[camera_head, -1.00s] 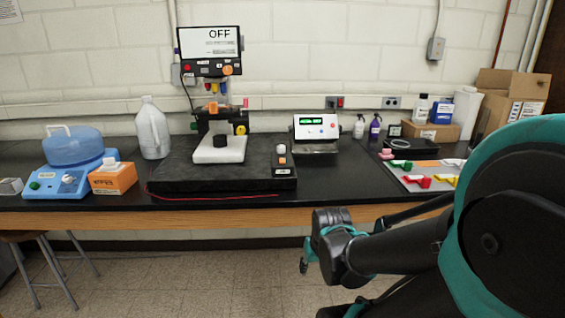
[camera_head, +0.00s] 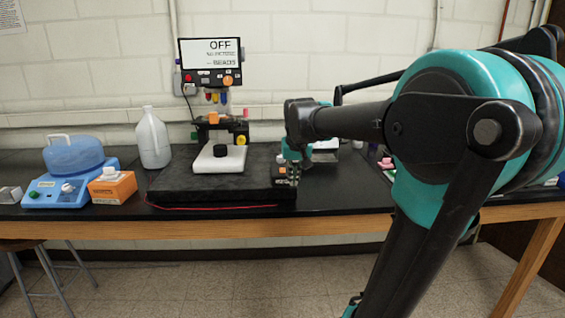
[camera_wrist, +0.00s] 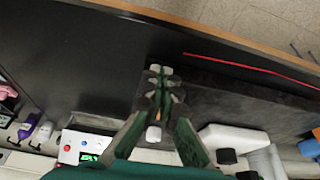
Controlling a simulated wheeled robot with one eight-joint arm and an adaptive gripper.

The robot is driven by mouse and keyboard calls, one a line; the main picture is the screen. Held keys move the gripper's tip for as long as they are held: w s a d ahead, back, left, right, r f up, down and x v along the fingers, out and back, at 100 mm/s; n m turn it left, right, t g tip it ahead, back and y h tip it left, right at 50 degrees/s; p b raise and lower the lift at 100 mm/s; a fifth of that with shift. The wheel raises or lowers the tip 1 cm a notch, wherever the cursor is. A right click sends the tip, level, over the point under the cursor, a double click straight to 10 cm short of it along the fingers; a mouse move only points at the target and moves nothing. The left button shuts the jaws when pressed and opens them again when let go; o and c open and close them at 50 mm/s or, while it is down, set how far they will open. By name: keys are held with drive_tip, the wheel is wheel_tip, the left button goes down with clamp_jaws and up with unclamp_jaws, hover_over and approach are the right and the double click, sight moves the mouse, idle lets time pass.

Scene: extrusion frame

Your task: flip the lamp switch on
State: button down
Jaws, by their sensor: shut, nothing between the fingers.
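The small dark control box with a white knob and an orange mark sits at the right end of the black platform. In the head view it is mostly hidden behind my gripper (camera_head: 291,180). In the wrist view its white knob (camera_wrist: 153,134) shows beyond my gripper (camera_wrist: 160,72). My gripper is shut and empty, pointing down over or just in front of that box; contact cannot be told. I cannot tell for certain which control is the lamp switch.
The black platform (camera_head: 170,180) has a red cable (camera_head: 215,207) along its front edge. A blue device (camera_head: 66,185), an orange box (camera_head: 112,186) and a jug (camera_head: 152,138) stand to the left. My arm hides much of the bench's right side.

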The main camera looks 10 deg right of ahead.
wheel_tip(320, 180, up, 15)
hover_over(283, 169)
drive_tip(key=s, duration=0.4)
drive_tip(key=shift+a, duration=0.3)
drive_tip(key=shift+f, duration=0.1)
drive_tip(key=x, duration=0.9)
drive_tip(key=s+x, duration=0.1)
drive_tip(key=x, duration=0.4)
drive_tip(key=shift+d+f, duration=0.1)
drive_tip(key=shift+w+f, duration=0.2)
drive_tip(key=shift+f, duration=0.1)
drive_tip(key=shift+s, duration=0.85)
